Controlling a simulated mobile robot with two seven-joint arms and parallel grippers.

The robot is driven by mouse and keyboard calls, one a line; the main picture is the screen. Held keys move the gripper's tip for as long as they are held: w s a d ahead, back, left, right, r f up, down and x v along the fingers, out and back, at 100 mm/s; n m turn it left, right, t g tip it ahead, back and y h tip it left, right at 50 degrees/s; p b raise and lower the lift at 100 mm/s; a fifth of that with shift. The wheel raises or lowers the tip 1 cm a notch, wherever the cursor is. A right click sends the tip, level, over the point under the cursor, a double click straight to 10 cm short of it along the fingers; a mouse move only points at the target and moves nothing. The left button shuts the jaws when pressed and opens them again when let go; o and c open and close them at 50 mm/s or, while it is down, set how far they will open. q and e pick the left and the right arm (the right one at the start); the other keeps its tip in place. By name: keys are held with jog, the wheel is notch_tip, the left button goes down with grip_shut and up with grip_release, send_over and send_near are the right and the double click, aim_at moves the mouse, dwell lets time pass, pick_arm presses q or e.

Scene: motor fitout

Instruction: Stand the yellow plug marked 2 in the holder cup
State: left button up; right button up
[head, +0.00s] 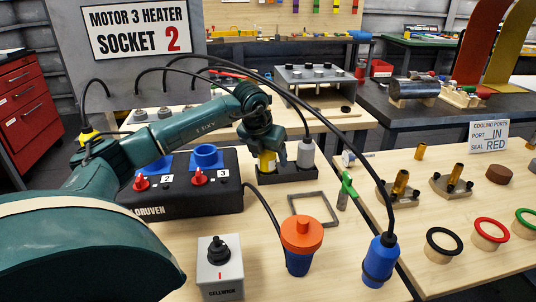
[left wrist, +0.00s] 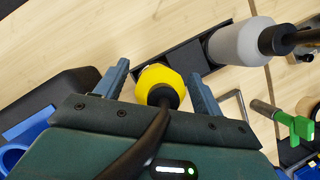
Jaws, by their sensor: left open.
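A yellow plug (head: 267,161) with a black cable stands at the left end of a black holder (head: 298,175). Its number cannot be read, and its lower end is hidden, so I cannot tell how deep it sits in a cup. My left gripper (head: 265,148) is over it. In the left wrist view the yellow plug (left wrist: 158,78) lies between the spread fingers of the left gripper (left wrist: 162,82), with gaps on both sides. A grey plug (head: 306,154) stands in the right part of the holder (left wrist: 180,65). My right gripper is not in view.
A black box with red switches and blue sockets (head: 207,156) stands left of the holder. Another yellow plug (head: 88,134) is far left. Cables arch overhead.

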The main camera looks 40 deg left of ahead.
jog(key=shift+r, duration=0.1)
pick_arm(q)
jog(key=shift+v, duration=1.05)
jog(key=a+v, duration=0.1)
jog(key=v, duration=1)
jog(key=shift+d, duration=0.5)
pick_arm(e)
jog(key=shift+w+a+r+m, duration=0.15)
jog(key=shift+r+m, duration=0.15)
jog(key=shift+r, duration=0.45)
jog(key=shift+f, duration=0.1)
